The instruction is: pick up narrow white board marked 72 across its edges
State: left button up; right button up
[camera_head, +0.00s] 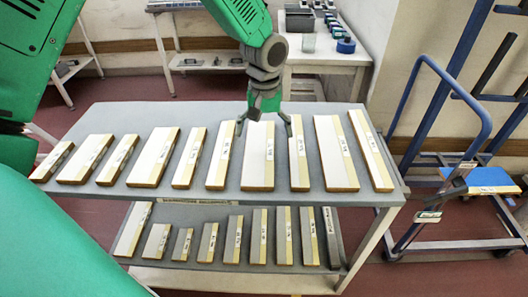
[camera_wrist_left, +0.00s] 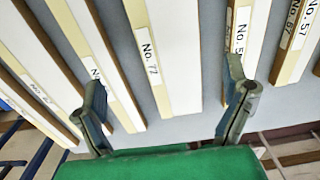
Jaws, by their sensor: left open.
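The white board marked No. 72 (camera_wrist_left: 170,50) has a cream strip along one side and a label on that strip. It lies flat in the middle of the left wrist view. In the head view the matching board (camera_head: 257,160) lies in the top-shelf row, its label too small to read. My left gripper (camera_head: 264,127) is open and points down over the far end of this board. In the left wrist view its fingers (camera_wrist_left: 165,75) stand apart on either side of the board, with nothing held. Contact with the board cannot be told. My right gripper is not in view.
Several similar boards lie close on both sides, including a neighbour board (camera_head: 299,160) to the right and another (camera_head: 222,160) to the left. The grey table (camera_head: 105,120) has a lower shelf (camera_head: 190,262) with more boards. A blue trolley (camera_head: 470,180) stands at right.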

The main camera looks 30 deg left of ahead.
aim_at(258, 149)
pick_arm(q)
jog(key=a+f, duration=0.1)
jog(key=f, duration=0.3)
jog(key=a+f, duration=0.1)
jog(key=f, duration=0.1)
jog(key=shift+a+f, duration=0.2)
jog(key=shift+a, duration=0.1)
jog(key=shift+w+d+f, duration=0.15)
jog(key=shift+d+f, duration=0.05)
jog(key=shift+d, duration=0.25)
jog(key=shift+d+r, duration=0.1)
jog(key=shift+d, duration=0.2)
jog(key=c, duration=0.7)
jog(key=shift+a, duration=0.1)
jog(key=c, duration=0.7)
jog(key=shift+a, duration=0.4)
